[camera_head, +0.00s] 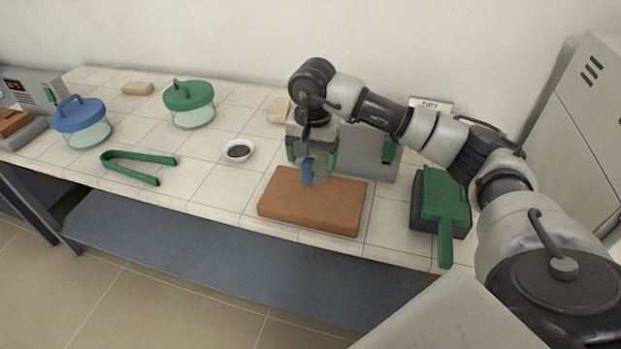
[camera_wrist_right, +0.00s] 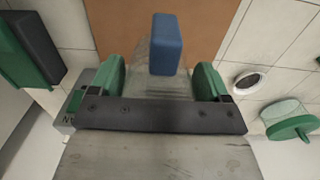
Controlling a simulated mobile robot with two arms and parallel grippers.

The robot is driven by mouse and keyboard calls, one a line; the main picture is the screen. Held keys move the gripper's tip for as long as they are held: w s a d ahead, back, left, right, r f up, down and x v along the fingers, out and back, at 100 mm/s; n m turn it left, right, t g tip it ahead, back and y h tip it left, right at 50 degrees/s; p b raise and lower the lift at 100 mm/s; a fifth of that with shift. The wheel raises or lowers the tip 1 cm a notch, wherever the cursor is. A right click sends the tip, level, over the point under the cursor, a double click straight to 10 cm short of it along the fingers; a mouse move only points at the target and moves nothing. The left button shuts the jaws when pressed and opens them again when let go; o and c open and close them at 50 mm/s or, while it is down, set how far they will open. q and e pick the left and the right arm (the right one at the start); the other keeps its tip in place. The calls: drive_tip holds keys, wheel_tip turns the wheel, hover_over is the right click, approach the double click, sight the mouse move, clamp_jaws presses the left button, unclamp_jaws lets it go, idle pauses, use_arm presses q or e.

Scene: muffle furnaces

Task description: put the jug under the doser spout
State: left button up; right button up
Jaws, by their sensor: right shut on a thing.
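The jug (camera_head: 322,170) is clear with a blue handle; the handle (camera_wrist_right: 167,45) faces away from my palm in the right wrist view. My right gripper (camera_head: 311,157) points down over the brown block (camera_head: 312,203) and is shut on the jug, with a green finger on each side. I cannot tell whether the jug's base touches the block. A grey upright unit (camera_head: 370,152) with a green part stands just behind my gripper and looks like the doser. Its spout is hidden by my arm. My left gripper is not in view.
A green-and-black item (camera_head: 440,205) with a green handle lies right of the block. A small white dish (camera_head: 238,151), green tongs (camera_head: 138,165) and two lidded glass jars, blue (camera_head: 79,115) and green (camera_head: 188,98), stand left. The table between dish and tongs is clear.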

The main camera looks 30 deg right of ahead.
drive_tip(key=shift+f, duration=2.95)
drive_tip(key=shift+f, duration=0.2)
drive_tip(key=o, duration=0.9)
drive_tip(key=shift+r, duration=0.1)
drive_tip(key=shift+c, duration=0.2)
